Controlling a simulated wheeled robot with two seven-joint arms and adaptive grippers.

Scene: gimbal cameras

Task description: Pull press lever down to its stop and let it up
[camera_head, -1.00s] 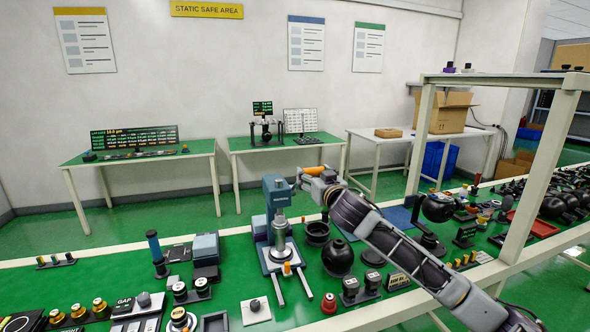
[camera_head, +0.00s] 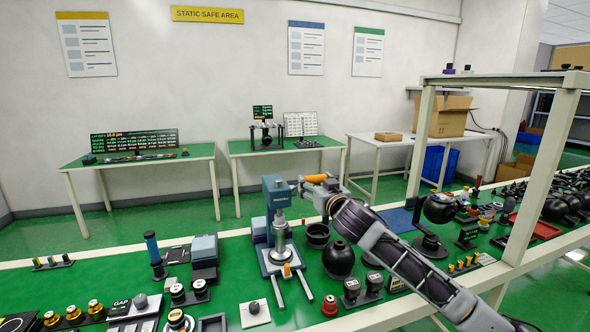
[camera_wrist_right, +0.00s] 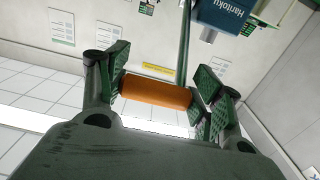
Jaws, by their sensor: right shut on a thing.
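The blue bench press (camera_head: 277,192) stands on the green bench near the centre of the head view. Its upper body also shows at the top of the wrist view (camera_wrist_right: 226,14). The press lever ends in an orange handle (camera_head: 315,178), roughly level with the press head. My right gripper (camera_head: 317,186) is shut on the handle. In the wrist view the orange handle (camera_wrist_right: 156,93) lies across between the green finger pads. A small orange piece (camera_head: 287,270) is at the front of the press base. My left gripper is not in view.
A black round pot (camera_head: 338,260) and small knobbed blocks (camera_head: 362,287) stand right of the press, below my right arm. A blue-grey box (camera_head: 204,250) and a dark upright handle (camera_head: 153,250) stand on its left. A cream shelf frame (camera_head: 540,165) rises at the right.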

